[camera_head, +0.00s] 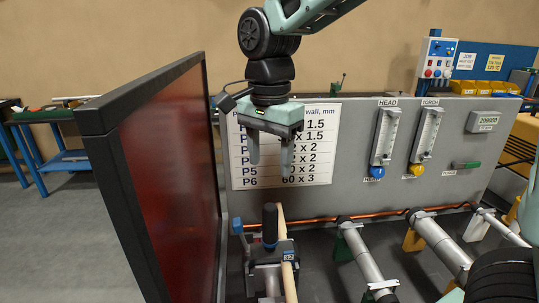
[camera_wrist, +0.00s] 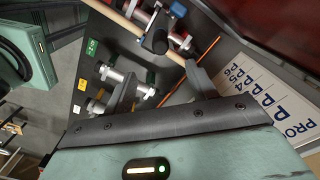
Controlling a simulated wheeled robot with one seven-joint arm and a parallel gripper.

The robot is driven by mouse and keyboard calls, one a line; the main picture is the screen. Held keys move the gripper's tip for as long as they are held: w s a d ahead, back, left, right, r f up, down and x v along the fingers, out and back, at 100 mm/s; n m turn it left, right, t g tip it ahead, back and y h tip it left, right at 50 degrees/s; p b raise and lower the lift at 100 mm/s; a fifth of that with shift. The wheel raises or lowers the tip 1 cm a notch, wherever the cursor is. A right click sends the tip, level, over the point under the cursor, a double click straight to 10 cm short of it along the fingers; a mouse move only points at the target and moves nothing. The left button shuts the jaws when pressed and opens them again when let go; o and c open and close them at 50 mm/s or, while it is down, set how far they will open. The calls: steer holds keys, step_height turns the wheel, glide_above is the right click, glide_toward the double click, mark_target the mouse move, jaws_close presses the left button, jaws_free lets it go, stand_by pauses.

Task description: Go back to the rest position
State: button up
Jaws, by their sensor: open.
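My gripper (camera_head: 270,168) hangs fingers-down at upper centre in the head view, in front of the white size chart (camera_head: 312,162) on the grey back panel. Its two fingers are apart with nothing between them. It is above and apart from the dark clamp with a black handle (camera_head: 270,228) on the bench. In the wrist view my gripper (camera_wrist: 162,88) also shows its two fingers spread. Beyond them lie the clamp (camera_wrist: 156,38) with a wooden rod (camera_wrist: 124,17) and several metal tubes. The gripper hides part of the chart in the head view.
A dark-framed red screen (camera_head: 170,165) stands close on the left. The grey panel (camera_head: 355,125) carries two flow gauges with blue and yellow knobs. Metal tubes (camera_head: 360,258) and a copper pipe (camera_head: 330,217) lie on the bench below. Open floor (camera_head: 50,240) is at far left.

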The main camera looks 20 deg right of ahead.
steer(key=s+a+f+n+b, duration=0.2)
steer(key=s+a+f+n, duration=0.1)
steer(key=s+f+n, duration=0.5)
steer(key=s+a+f+n+b, duration=0.3)
steer(key=s+f+n, duration=0.4)
steer(key=s+n, duration=0.5)
steer(key=shift+s+f+y, duration=0.15)
steer(key=shift+f+y, duration=0.15)
steer(key=shift+f, duration=0.05)
